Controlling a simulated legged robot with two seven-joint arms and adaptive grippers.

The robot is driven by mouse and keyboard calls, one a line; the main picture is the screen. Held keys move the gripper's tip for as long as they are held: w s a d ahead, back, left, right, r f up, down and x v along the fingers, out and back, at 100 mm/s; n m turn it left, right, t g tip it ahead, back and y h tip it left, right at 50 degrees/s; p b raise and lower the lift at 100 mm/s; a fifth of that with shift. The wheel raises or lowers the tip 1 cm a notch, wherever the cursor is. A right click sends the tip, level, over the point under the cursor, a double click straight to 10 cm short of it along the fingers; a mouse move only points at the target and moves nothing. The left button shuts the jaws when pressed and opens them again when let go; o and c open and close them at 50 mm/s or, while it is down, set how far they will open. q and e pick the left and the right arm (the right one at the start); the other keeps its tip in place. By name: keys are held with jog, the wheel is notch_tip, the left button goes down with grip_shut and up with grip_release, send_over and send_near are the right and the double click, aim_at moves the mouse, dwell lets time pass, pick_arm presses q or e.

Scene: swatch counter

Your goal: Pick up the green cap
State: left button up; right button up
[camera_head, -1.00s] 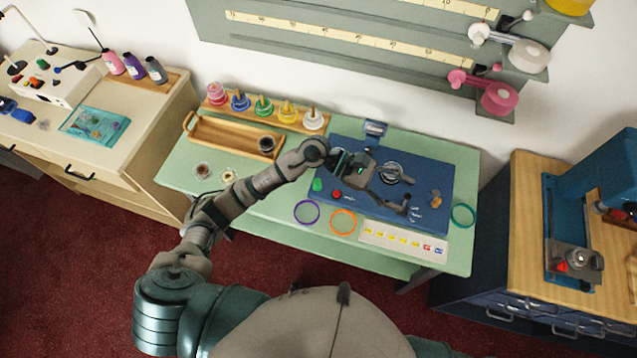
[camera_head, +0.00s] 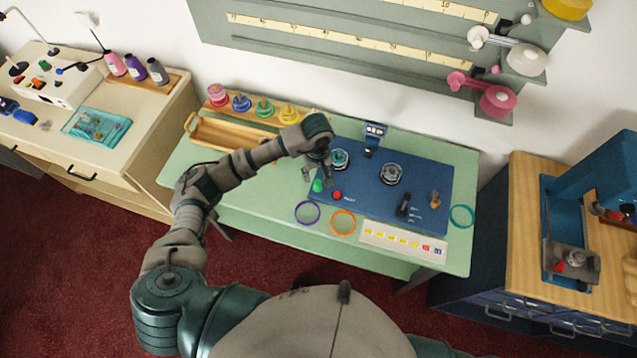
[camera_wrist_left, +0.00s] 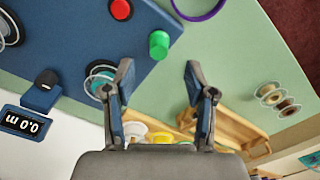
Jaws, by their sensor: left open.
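The green cap (camera_head: 318,186) is a short cylinder on the left edge of the blue panel (camera_head: 365,207), left of a red button (camera_head: 337,195). My left gripper (camera_head: 317,176) is over that edge, pointing down, its fingers close to the cap in the head view. In the left wrist view the green cap (camera_wrist_left: 158,45) shows whole, beyond the fingertips and in line with the gap between them. The left gripper (camera_wrist_left: 159,73) is open and empty, with the cap apart from both fingers. My right gripper is in neither view.
A spool holder (camera_head: 340,159) and a small display (camera_head: 374,130) stand close to the left gripper. A purple ring (camera_head: 307,212) and an orange ring (camera_head: 343,222) lie in front. A wooden tray (camera_head: 232,138) and a row of colored spools are behind left.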

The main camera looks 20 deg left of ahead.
aim_at(318, 183)
pick_arm(q)
notch_tip(318, 183, down, 3)
jog(key=shift+a+r, duration=0.1)
jog(key=shift+r, duration=0.1)
notch_tip(318, 183, down, 5)
jog(key=shift+w+r+p, duration=0.1)
jog(key=shift+p, duration=0.5)
jog(key=c, duration=0.8)
